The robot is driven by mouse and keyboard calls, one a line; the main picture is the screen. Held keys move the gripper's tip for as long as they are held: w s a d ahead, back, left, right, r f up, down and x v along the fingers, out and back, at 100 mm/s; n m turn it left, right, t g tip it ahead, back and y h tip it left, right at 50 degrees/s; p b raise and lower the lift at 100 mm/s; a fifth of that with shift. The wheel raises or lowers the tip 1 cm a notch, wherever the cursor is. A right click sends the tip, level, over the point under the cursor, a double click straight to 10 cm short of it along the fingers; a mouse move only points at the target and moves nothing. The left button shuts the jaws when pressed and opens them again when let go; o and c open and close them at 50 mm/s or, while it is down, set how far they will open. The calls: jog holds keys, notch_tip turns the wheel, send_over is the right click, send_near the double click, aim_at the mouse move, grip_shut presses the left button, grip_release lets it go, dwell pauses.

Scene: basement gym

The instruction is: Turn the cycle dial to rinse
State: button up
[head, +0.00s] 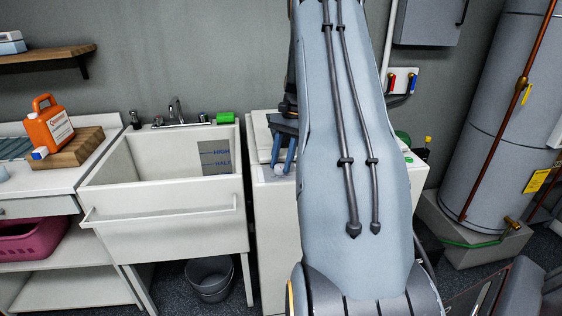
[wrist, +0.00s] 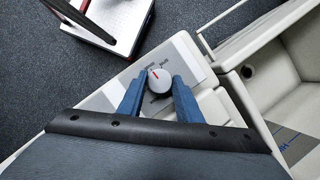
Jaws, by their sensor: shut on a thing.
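The cycle dial (wrist: 158,80) is a round pale knob with a red pointer mark near its upper left edge in the wrist view. Small printed words stand on the panel around it, too small to read surely. My gripper (wrist: 156,86) has its two blue fingers on either side of the dial, shut on it. In the head view my gripper (head: 282,160) reaches down at the white washing machine (head: 272,222). The dial (head: 281,169) shows only as a small pale spot by the fingertips there. My arm hides much of the machine.
A white utility sink (head: 165,220) stands left of the machine, with a green block (head: 225,118) on its back rim. An orange jug (head: 48,125) stands on the counter further left. A grey bucket (head: 209,279) is on the floor. A tall tank (head: 500,110) stands right.

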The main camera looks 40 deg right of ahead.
jog(key=shift+w+m, duration=0.1)
jog(key=shift+m, duration=0.2)
jog(key=o, duration=1)
jog(key=shift+o, duration=0.2)
jog(key=b+v, duration=0.2)
jog(key=v, duration=0.5)
jog(key=shift+r, duration=0.4)
jog(key=shift+d, duration=0.1)
